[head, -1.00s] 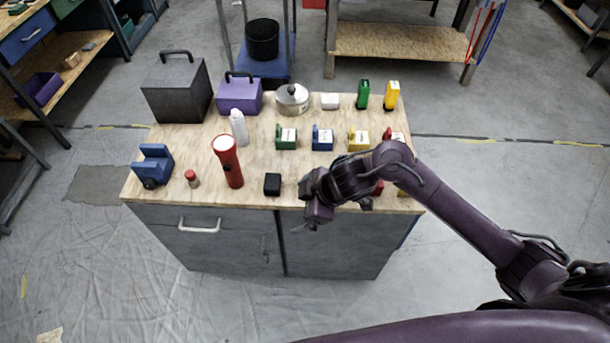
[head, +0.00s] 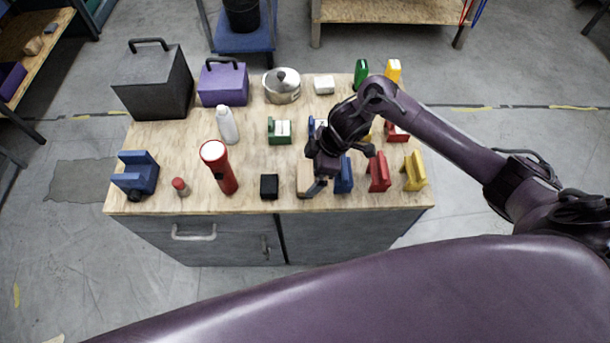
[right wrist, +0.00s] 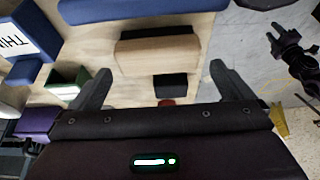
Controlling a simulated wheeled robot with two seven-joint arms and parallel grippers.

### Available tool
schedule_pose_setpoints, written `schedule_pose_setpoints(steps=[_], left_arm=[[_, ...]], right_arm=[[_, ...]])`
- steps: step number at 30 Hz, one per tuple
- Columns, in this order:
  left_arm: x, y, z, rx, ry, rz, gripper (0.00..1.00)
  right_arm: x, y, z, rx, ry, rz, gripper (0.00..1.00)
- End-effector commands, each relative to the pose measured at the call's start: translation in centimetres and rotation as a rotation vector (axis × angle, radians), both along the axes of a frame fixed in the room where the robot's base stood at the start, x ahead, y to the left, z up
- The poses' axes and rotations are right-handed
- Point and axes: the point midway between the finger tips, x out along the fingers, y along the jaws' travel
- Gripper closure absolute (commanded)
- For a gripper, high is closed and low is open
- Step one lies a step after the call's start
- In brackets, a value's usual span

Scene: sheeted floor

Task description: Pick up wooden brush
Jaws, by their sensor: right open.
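The wooden brush (head: 304,176) is a tan block near the front edge of the workbench (head: 232,207), partly hidden by my right gripper in the head view. In the right wrist view the brush (right wrist: 156,57) shows as a pale wooden body with a dark strip along one side. My right gripper (head: 317,187) is above the bench at the brush. Its two fingers (right wrist: 165,82) are spread wide with nothing between them, and the brush lies beyond the tips.
A black block (head: 269,187) stands just left of the brush and a blue brush-like item (head: 344,176) just right. Red (head: 379,172) and yellow (head: 414,171) ones stand farther right. A red flashlight (head: 220,168), boxes and a pot (head: 282,86) occupy the left and back.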

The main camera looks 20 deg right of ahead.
Motion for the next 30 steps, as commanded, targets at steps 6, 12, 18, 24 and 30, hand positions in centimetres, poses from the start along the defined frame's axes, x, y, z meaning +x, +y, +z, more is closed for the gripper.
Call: schedule_pose_setpoints(steps=[6,12,18,24,30], left_arm=[[-0.4,0.0,0.2,-0.001,0.006,-0.001,0.64],[1.6,-0.2,0.4,-0.004,-0.022,-0.002,0.64],[2.2,-0.3,0.5,-0.005,-0.032,-0.003,0.64],[1.4,-0.2,0.4,-0.003,-0.021,-0.003,0.64],[0.9,-0.2,0.3,-0.003,-0.014,-0.003,0.64]], right_arm=[[0.3,1.2,-3.0,0.0,0.001,-0.001,0.0],[0.4,1.4,-3.8,-0.002,-0.002,0.001,0.0],[0.4,1.4,-3.7,-0.002,-0.002,0.001,0.09],[0.5,1.4,-3.7,-0.002,-0.003,0.001,0.34],[0.5,1.4,-3.7,-0.002,-0.003,0.001,0.34]])
